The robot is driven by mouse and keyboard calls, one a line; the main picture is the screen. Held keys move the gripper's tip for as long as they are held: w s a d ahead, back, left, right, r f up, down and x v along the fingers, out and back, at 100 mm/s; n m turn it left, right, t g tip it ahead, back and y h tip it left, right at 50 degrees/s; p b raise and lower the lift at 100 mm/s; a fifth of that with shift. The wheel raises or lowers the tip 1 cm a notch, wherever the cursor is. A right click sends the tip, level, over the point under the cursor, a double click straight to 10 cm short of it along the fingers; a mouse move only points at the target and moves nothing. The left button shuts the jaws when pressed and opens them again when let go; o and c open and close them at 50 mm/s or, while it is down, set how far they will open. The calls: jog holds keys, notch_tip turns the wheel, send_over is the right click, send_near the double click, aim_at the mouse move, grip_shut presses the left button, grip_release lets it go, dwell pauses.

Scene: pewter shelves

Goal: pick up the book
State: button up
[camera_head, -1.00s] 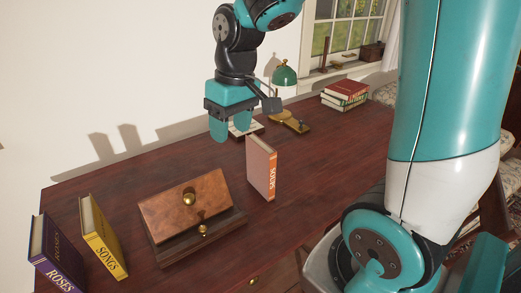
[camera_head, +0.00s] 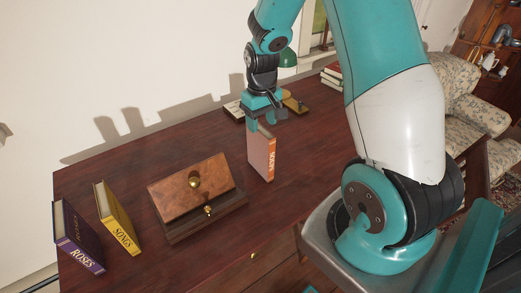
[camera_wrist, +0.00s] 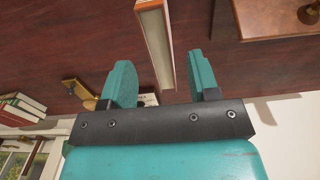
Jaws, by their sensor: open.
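A pink book with an orange spine (camera_head: 262,155) stands upright on the dark wooden desk. My gripper (camera_head: 265,123) is above its top edge, fingers pointing down. In the wrist view the book (camera_wrist: 154,40) shows its long pale page edge, in line with the gap between the two teal fingers of my gripper (camera_wrist: 160,66). The fingers are apart, one on each side of that gap, and I see no contact with the book. Whether the tips reach below its top edge is not clear.
A wooden box with brass knobs (camera_head: 190,183) sits left of the book. A yellow book (camera_head: 117,220) and a purple book (camera_head: 78,238) stand further left. Stacked books (camera_head: 331,76) and a green lamp (camera_head: 288,58) are behind. The desk (camera_head: 240,222) is clear in front.

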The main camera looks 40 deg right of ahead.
aim_at(260, 128)
jog(key=shift+w+f+p, duration=0.2)
jog(key=shift+f+p, duration=0.05)
jog(key=shift+f, duration=1.1)
jog(key=shift+w+f+p, duration=0.15)
jog(key=shift+f+p, duration=0.1)
jog(key=shift+f, duration=1.1)
grip_shut()
